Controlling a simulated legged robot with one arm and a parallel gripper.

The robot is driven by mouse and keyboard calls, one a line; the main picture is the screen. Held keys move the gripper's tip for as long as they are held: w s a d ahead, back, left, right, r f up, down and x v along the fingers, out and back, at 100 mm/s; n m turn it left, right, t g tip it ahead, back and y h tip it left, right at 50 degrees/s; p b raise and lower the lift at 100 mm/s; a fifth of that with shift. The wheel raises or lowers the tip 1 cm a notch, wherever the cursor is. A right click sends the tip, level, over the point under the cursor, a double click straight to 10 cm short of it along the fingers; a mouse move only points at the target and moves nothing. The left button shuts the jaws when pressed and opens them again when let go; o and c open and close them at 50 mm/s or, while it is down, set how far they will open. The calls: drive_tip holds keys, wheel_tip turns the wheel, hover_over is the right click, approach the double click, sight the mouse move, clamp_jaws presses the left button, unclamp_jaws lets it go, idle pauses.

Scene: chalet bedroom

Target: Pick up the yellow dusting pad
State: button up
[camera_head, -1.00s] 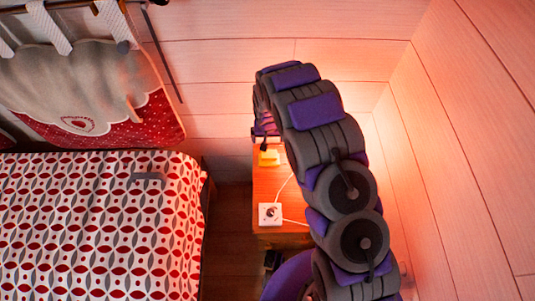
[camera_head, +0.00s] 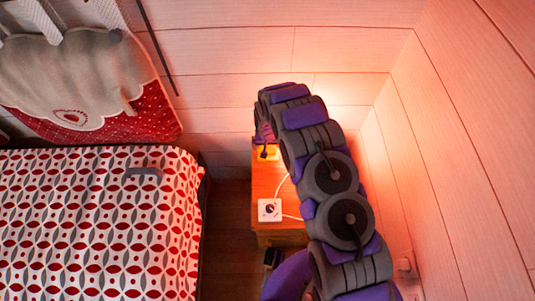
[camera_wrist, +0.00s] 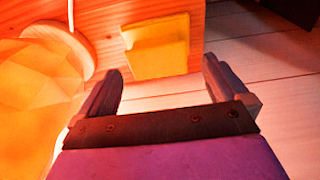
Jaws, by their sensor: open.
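The yellow dusting pad (camera_wrist: 155,47) lies on the wooden bedside table (camera_wrist: 190,8), close to its edge, in the wrist view. In the head view only a small part of the pad (camera_head: 271,155) shows below my gripper. My gripper (camera_wrist: 162,68) is open and empty. Its two fingers are spread wider than the pad, one toward each side, with the pad just ahead of the fingertips. I cannot tell the exact height gap. In the head view my gripper (camera_head: 264,135) is over the far part of the table, partly hidden by my arm.
A glowing faceted lamp (camera_wrist: 40,85) with a round base stands close left of my gripper in the wrist view. A white switch box (camera_head: 269,210) with a cable sits on the table's near part. The bed (camera_head: 90,230) is left; walls stand behind and right.

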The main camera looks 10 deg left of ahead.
sight(268, 149)
drive_tip(key=f+b, duration=0.1)
drive_tip(key=f, duration=0.3)
drive_tip(key=shift+w+f, duration=0.1)
drive_tip(key=shift+w, duration=0.1)
drive_tip(key=c, duration=0.9)
drive_tip(key=shift+c, duration=0.2)
wheel_tip(268, 149, up, 4)
drive_tip(key=shift+p, duration=0.75)
drive_tip(key=s+d+r+p, duration=0.1)
drive_tip(key=s+d+p, duration=0.2)
drive_tip(key=s, duration=1.2)
drive_tip(key=shift+s+d, duration=0.25)
drive_tip(key=shift+d, duration=0.4)
